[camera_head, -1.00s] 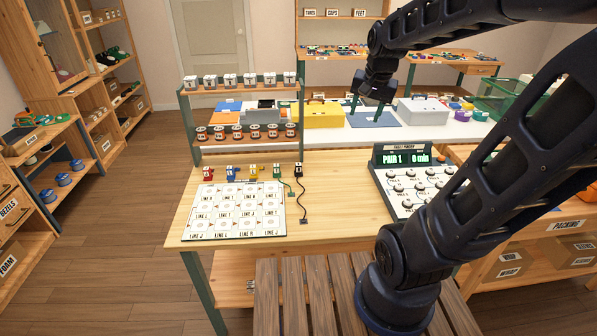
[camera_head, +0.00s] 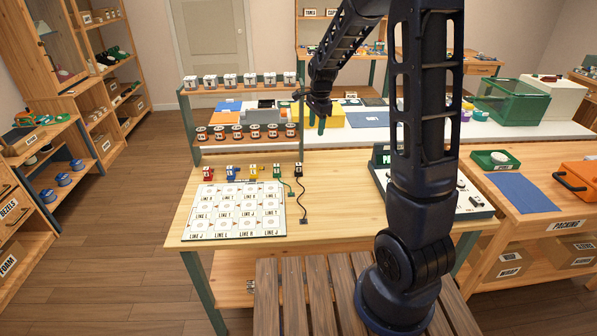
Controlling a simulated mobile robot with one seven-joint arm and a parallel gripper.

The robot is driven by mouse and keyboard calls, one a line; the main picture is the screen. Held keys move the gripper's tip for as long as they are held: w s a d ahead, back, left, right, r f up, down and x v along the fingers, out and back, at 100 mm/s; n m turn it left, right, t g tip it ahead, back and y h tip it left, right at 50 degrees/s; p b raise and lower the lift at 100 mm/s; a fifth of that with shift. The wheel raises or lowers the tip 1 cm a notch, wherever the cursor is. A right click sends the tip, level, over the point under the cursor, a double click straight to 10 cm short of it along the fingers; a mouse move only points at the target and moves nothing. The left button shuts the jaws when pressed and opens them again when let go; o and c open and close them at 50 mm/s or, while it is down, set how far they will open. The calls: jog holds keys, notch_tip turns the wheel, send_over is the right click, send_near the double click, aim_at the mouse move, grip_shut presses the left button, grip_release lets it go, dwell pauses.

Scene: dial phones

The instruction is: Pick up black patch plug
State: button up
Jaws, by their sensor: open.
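The black patch plug (camera_head: 298,170) stands at the back of the wooden table, the rightmost in a row of coloured plugs. Its black cord (camera_head: 304,200) runs forward to a small black end on the table. My gripper (camera_head: 317,126) is open and empty, with its green fingers pointing down. In the picture it shows above and a little right of the black plug, apart from it. The green plug (camera_head: 277,171) stands just left of the black one, with a green cord.
Red (camera_head: 208,173), blue (camera_head: 231,172) and yellow (camera_head: 254,172) plugs stand further left. A white line board (camera_head: 238,232) lies in front of them. A small shelf rack (camera_head: 240,142) with jars rises behind. My arm partly hides the console (camera_head: 476,205) at right.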

aim_at(299, 164)
jog(key=shift+w+a+f+m+g+h, duration=0.15)
jog(key=shift+w+a+f+m, duration=0.7)
jog(key=shift+f, duration=2.95)
jog(key=shift+w+a+f+m+g+h, duration=0.1)
jog(key=shift+w+a+f+m, duration=0.8)
jog(key=shift+f, duration=2.85)
jog(key=shift+w+a+f+m+g+h, duration=0.2)
jog(key=shift+w+a+f, duration=1.2)
jog(key=shift+f, duration=2.4)
jog(key=shift+c, duration=0.4)
jog(key=c, duration=1)
